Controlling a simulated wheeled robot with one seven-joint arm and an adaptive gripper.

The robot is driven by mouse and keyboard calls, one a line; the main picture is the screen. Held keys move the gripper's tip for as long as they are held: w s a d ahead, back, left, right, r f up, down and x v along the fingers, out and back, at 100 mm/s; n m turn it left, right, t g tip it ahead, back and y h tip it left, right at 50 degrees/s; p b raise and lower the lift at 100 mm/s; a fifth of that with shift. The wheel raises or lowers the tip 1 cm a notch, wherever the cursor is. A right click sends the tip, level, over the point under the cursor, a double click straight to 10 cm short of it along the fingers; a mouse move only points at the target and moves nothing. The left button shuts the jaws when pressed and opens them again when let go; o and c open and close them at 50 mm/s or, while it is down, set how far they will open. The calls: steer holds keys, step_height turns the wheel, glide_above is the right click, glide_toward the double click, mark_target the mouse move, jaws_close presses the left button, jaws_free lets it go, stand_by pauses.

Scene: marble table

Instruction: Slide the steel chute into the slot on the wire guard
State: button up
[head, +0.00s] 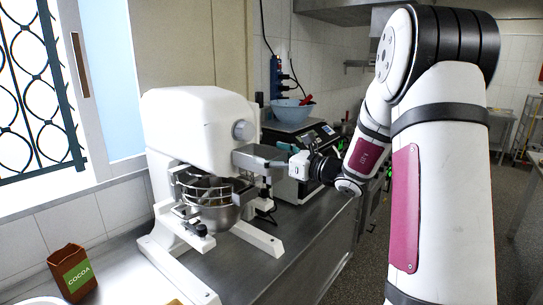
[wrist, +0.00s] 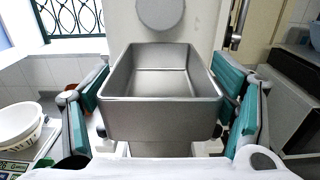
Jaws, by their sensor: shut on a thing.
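The steel chute (wrist: 160,118) is an open grey tray-like piece, held between the teal pads of my gripper (wrist: 161,82). In the head view, the chute (head: 256,158) is at the right front of the white mixer (head: 190,112), above the wire guard's level. My gripper (head: 288,160) is shut on it from the right. The wire guard (head: 188,186) rings the top of the steel mixer bowl (head: 226,217). I cannot tell the slot apart, nor whether the chute touches the guard. The chute hides the guard in the wrist view.
A brown cocoa packet (head: 73,273) stands at the front left of the steel worktop (head: 300,225). A blue bowl (head: 291,112) sits on a dark appliance behind my gripper. In the wrist view, white bowls (wrist: 18,122) stand on a scale at the left.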

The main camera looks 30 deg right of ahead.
mark_target(278, 176)
steer(key=shift+f+b, duration=0.9)
steer(key=shift+f, duration=1.9)
steer(key=shift+f, duration=2.1)
steer(key=o, duration=1)
steer(key=v, duration=1.2)
